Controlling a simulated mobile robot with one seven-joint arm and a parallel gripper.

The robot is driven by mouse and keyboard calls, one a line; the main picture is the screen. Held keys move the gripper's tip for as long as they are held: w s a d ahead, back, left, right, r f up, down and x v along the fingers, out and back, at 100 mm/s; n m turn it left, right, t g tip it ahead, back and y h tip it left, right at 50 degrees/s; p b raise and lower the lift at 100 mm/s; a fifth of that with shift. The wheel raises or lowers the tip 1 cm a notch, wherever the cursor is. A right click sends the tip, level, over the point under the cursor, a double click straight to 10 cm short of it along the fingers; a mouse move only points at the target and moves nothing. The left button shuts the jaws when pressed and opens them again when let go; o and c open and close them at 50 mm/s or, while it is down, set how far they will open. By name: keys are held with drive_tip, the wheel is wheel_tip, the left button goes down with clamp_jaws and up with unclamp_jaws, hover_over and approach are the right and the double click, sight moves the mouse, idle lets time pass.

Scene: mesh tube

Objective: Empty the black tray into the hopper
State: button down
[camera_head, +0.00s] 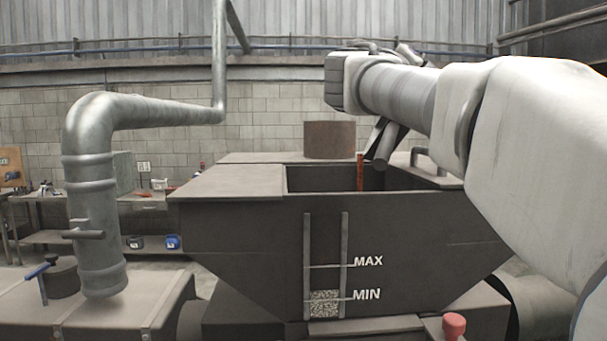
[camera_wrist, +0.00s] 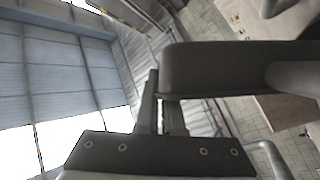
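My gripper (camera_wrist: 159,101) is shut on the edge of the black tray (camera_wrist: 215,68), which fills the upper right of the wrist view. The tray looks tilted, and its inside is hidden there. In the head view my arm reaches in from the right, and a dark piece, probably the tray (camera_head: 387,144), hangs under my wrist over the hopper's opening. The dark grey hopper (camera_head: 235,225) stands in the middle with its top open at the right. Its sight window shows pale granules (camera_head: 324,303) up to a little above MIN. Whether anything is in the tray cannot be seen.
A brown cylinder (camera_head: 330,140) stands on the hopper's rear top. A flat lid (camera_head: 232,181) covers the left part. A thick grey pipe (camera_head: 92,200) rises at the left. A red knob (camera_head: 453,326) is at the front right. A workbench (camera_head: 145,199) stands behind.

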drive_tip(key=shift+w+a+r+n+t+p, duration=0.15)
drive_tip(key=shift+a+r+n+t+p, duration=0.2)
drive_tip(key=shift+a, duration=0.3)
drive_tip(key=shift+w+a+r+n+t+p, duration=0.15)
drive_tip(key=shift+a+r+n+p, duration=0.15)
drive_tip(key=shift+a+n, duration=0.3)
drive_tip(key=shift+a+r+n+p, duration=0.25)
drive_tip(key=shift+a+p, duration=0.05)
drive_tip(key=shift+a, duration=0.1)
drive_tip(key=shift+w+a+f+b, duration=0.15)
drive_tip(key=shift+a+b, duration=0.2)
drive_tip(key=shift+a, duration=0.1)
drive_tip(key=w+a+r+n+t+y+b, duration=0.1)
drive_tip(key=w+a+n+t+b, duration=0.1)
drive_tip(key=a+n, duration=0.5)
drive_tip(key=shift+a+t+b, duration=0.8)
drive_tip(key=shift+t+b, duration=0.05)
drive_tip(key=shift+t, duration=0.35)
